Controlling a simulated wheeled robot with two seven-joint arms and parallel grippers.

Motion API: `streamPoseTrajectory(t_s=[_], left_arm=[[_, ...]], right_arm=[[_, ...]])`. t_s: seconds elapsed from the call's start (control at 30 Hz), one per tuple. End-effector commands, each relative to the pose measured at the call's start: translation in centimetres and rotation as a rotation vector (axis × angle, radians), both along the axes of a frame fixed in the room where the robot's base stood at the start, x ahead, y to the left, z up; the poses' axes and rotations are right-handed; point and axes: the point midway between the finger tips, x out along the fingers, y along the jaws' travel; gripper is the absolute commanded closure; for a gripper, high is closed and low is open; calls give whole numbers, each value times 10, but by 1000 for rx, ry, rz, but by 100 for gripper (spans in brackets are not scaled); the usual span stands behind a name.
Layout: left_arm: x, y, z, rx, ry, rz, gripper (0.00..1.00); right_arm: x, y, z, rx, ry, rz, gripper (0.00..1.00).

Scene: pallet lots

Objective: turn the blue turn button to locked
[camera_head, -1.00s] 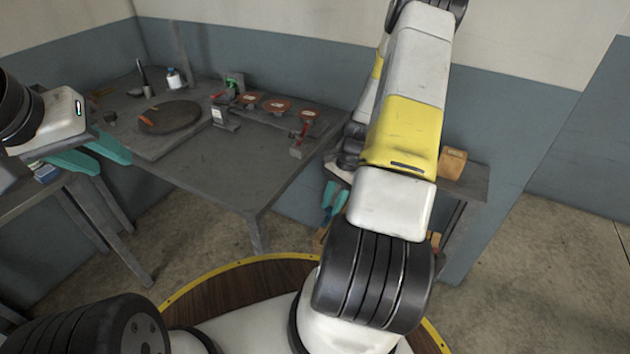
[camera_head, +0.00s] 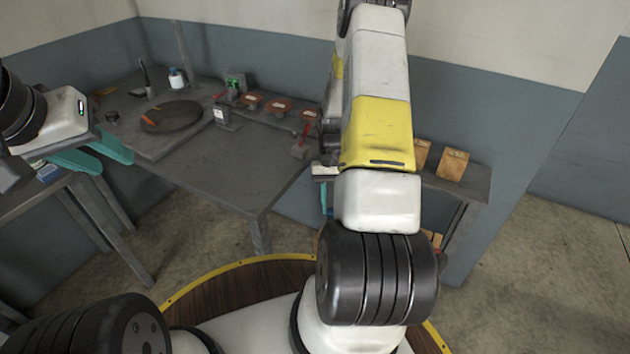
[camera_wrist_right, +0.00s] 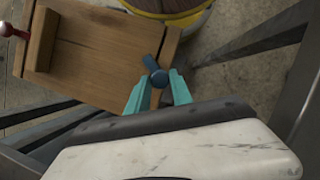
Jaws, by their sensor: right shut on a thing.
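The blue turn button (camera_wrist_right: 157,76) is in the right wrist view, at the edge of a wooden panel (camera_wrist_right: 105,50). One arm of the button points up and slightly left. My right gripper (camera_wrist_right: 157,92) has its teal fingers on both sides of the button's lower part, shut on it. In the head view the right gripper is mostly hidden behind my right arm; only a little teal (camera_head: 325,195) shows. My left gripper (camera_head: 98,154) is open and empty at the left, above the side table.
A wooden bar (camera_wrist_right: 41,40) and a red knob (camera_wrist_right: 10,30) are on the panel's left. The grey workbench (camera_head: 225,175) holds a dark round plate (camera_head: 171,117) and several small fixtures. A shelf (camera_head: 465,180) at the right carries wooden blocks (camera_head: 452,165).

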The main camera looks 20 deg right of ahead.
Motion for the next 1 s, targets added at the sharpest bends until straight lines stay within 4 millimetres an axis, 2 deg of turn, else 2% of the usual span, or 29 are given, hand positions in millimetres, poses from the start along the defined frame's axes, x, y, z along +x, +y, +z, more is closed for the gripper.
streamPoseTrajectory(t_s=[0.5,0.7,1.0], left_arm=[[0,0,0,0,0,0,64],[0,0,0,0,0,0,64],[0,0,0,0,0,0,64]], right_arm=[[1,4,1,-1,-2,456,100],[1,5,1,-1,-2,571,100],[1,5,0,-1,-3,654,100]])
